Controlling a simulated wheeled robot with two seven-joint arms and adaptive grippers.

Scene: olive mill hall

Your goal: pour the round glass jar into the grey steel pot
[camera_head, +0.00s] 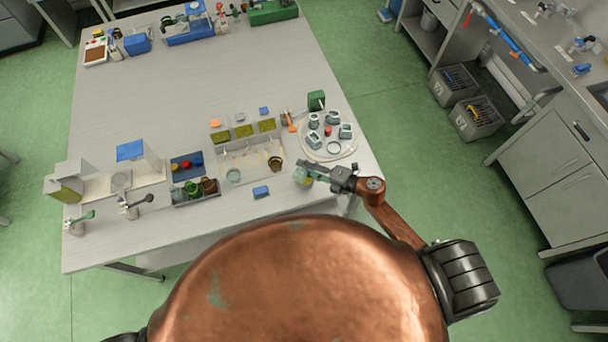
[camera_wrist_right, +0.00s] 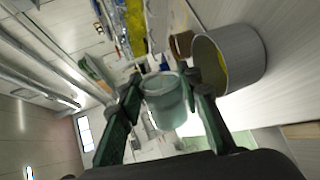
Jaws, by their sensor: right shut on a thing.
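My right gripper (camera_head: 313,170) is shut on the round glass jar, near the table's front right. In the right wrist view the jar (camera_wrist_right: 167,100) is pale, see-through and green-tinted, held between the two dark fingers (camera_wrist_right: 163,108). It is tipped well over relative to the grey steel pot (camera_wrist_right: 236,62), which stands close beside it with its open mouth toward the jar's side. Something yellow shows inside the pot. In the head view the pot (camera_head: 301,178) sits by the fingertips, small and partly covered. I cannot tell how much the jar holds. My left gripper is out of view.
A round tray (camera_head: 343,153) with several small grey items lies just behind my right gripper. A blue block (camera_head: 261,192) and a rack with brown and green jars (camera_head: 194,193) are to the left. The table's middle (camera_head: 180,90) is clear.

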